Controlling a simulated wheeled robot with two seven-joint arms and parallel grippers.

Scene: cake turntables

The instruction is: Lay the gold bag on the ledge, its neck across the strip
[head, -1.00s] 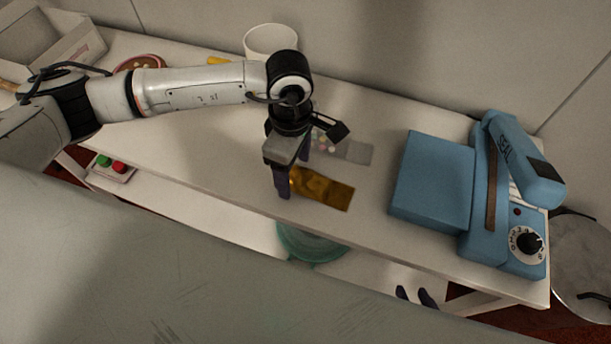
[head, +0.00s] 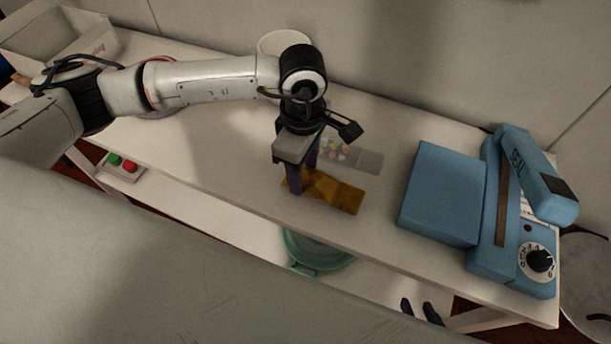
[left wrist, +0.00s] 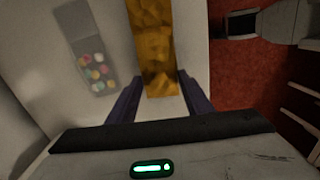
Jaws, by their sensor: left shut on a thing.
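The gold bag (head: 338,193) lies flat-looking over the white table, pointing right and towards the front edge. My left gripper (head: 303,178) points down and is shut on its left end. In the left wrist view the gold bag (left wrist: 155,45) runs up between the two dark fingers (left wrist: 159,80). I cannot tell whether it is off the table. The blue sealer's flat ledge (head: 438,190) is to the right of the bag, apart from it. The brown strip (head: 503,200) runs along the ledge's right side. My right gripper (head: 420,311) shows only as two separated dark fingertips at the bottom.
A clear bag of coloured sweets (head: 358,157) lies just behind the gold bag. The sealer's arm (head: 541,172) is raised, with a dial (head: 540,261) in front. A white tub (head: 285,43) stands at the back. A teal object (head: 318,252) is on the lower shelf.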

